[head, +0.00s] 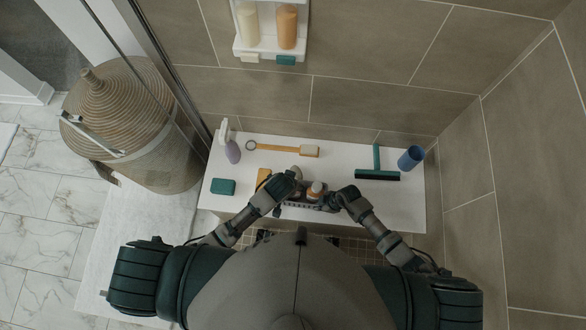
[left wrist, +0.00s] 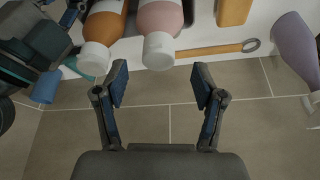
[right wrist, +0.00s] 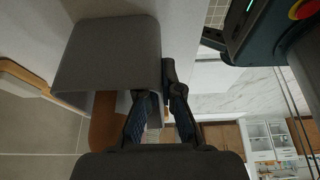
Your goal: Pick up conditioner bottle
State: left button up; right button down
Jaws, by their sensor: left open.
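A grey caddy (head: 300,206) sits at the front of the white bench and holds an orange bottle (left wrist: 105,22) and a pink bottle (left wrist: 160,20), both white-capped. No label shows which one is the conditioner. My left gripper (left wrist: 160,82) is open and empty, its fingers pointing at the bottles; the pink bottle's cap lies just beyond the gap. In the head view my left gripper (head: 291,184) is at the caddy's left side. My right gripper (head: 335,199) is at its right end. In the right wrist view its fingers (right wrist: 158,95) close around the caddy's wall (right wrist: 108,55).
On the bench (head: 330,147) are a purple spray bottle (head: 232,152), a teal block (head: 222,187), a yellow block (head: 263,177), a wooden brush (head: 285,149), a squeegee (head: 377,174) and a blue cup (head: 410,157). A wall shelf (head: 270,50) holds more bottles. A woven basket (head: 135,125) stands left.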

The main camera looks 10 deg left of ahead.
pick_arm(q)
jog(key=x, duration=0.4)
jog(key=shift+w+f, duration=0.1)
grip_shut()
